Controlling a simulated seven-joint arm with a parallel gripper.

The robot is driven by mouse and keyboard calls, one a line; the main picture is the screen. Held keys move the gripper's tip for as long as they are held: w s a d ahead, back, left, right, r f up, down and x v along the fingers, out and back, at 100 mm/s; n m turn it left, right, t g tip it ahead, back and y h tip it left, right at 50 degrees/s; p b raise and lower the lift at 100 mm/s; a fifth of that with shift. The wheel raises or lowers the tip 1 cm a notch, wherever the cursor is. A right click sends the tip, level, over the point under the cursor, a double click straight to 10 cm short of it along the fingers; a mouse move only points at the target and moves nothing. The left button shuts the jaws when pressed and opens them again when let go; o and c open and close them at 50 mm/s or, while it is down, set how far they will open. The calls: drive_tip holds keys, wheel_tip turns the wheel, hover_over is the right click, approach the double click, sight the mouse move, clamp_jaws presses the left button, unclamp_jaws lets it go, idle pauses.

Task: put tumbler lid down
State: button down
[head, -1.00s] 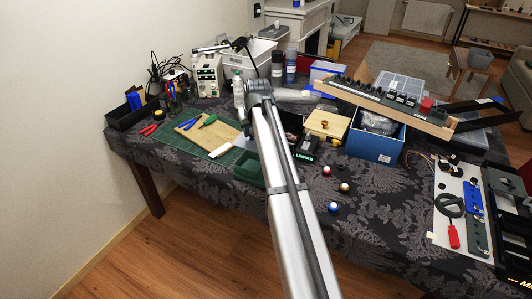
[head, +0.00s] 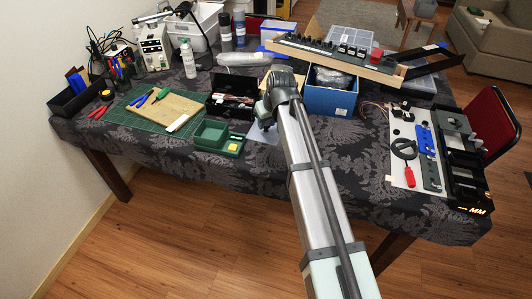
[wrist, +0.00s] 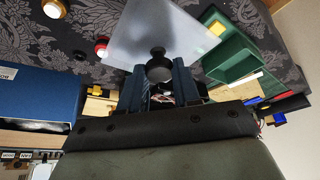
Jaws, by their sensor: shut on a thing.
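In the wrist view, my gripper (wrist: 157,78) is shut on a dark rounded knob (wrist: 157,53) between its two blue-grey fingers. A translucent pale sheet (wrist: 150,28) lies beyond the knob; it looks like the lid, but I cannot tell whether the knob is fixed to it or whether it touches the table. In the head view, a corner of the pale sheet (head: 263,133) shows beside my arm. My wrist (head: 281,82) hides the fingers and the knob there. No separate tumbler body can be made out.
A green tray (head: 210,146) stands left of the sheet, with a black tool box (head: 232,105) behind it. A blue box (head: 331,102) stands right of my wrist, beneath a slanted switch panel (head: 335,57). A red-topped button (wrist: 101,48) lies near the sheet.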

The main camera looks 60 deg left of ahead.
sight(274, 140)
drive_tip(key=shift+f, duration=4.95)
drive_tip(key=shift+f, duration=0.15)
drive_tip(key=c, duration=0.8)
unclamp_jaws()
drive_tip(key=v, duration=1.2)
drive_tip(key=shift+w, duration=0.1)
